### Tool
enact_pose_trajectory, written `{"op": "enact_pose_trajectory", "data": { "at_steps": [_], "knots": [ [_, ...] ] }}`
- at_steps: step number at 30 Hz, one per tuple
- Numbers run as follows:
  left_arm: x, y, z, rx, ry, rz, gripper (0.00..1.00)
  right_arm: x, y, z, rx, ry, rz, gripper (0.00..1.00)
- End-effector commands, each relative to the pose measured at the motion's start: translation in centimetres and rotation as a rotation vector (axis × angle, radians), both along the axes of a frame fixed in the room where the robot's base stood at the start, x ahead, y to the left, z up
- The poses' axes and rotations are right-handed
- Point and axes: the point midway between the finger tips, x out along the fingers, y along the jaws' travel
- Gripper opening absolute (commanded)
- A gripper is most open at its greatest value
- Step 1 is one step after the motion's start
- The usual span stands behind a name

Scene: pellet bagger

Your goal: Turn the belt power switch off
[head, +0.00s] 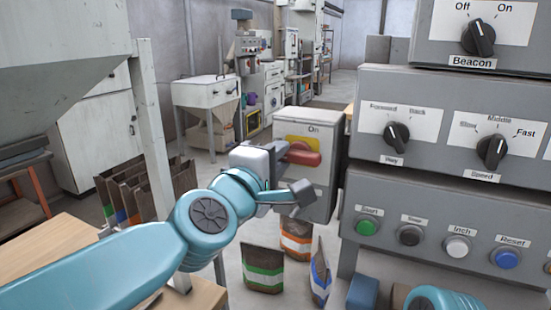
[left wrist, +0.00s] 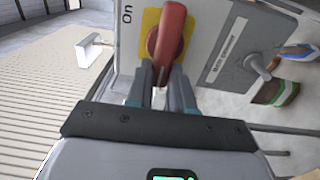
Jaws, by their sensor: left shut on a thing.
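The power switch is a grey box (head: 325,140) with a red rotary handle (head: 304,155) on a yellow plate (head: 290,142). An "On" mark shows above the plate; I see no Off mark. The handle lies about level, across the direction of the On mark. In the left wrist view the red handle (left wrist: 173,35) is in front of the yellow plate (left wrist: 150,22). My left gripper (head: 285,155) is shut on the handle; its two fingers (left wrist: 163,85) show on either side of its near end. My right gripper is not in view.
A control panel (head: 440,85) with knobs and push buttons (head: 410,234) stands close on the right. Paper bags (head: 262,270) stand on the floor below the box. A grey post (head: 155,130) and a wooden table (head: 45,250) are on the left.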

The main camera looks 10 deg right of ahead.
Motion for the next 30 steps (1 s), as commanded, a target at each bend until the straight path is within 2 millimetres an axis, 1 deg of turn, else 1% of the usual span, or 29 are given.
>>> {"op": "enact_pose_trajectory", "data": {
  "at_steps": [6, 7, 8, 9, 16, 20, 23, 30],
  "knots": [
    [-0.1, -0.2, 0.2, -0.003, -0.001, -0.003, 0.0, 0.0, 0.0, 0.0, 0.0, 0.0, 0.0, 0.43],
    [-0.1, -0.2, 0.2, -0.003, -0.001, -0.003, 0.31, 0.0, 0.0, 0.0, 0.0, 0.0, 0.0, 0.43],
    [-0.1, -0.2, 0.2, -0.003, -0.001, -0.003, 0.41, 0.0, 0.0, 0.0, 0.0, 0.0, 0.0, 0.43],
    [-0.1, -0.2, 0.1, -0.003, -0.001, -0.003, 0.47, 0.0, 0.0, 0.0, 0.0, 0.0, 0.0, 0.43],
    [0.0, -0.1, 0.1, -0.001, -0.001, -0.001, 0.47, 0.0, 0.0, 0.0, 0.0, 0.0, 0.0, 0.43],
    [-0.6, 0.4, 0.1, -0.001, -0.002, -0.001, 0.47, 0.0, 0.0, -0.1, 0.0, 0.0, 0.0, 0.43],
    [-2.0, 1.3, 0.1, -0.002, -0.002, 0.0, 0.47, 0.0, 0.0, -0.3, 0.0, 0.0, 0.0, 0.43],
    [-7.3, 4.9, 0.2, -0.003, -0.002, -0.002, 0.47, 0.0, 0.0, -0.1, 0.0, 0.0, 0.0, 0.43]
  ]
}}
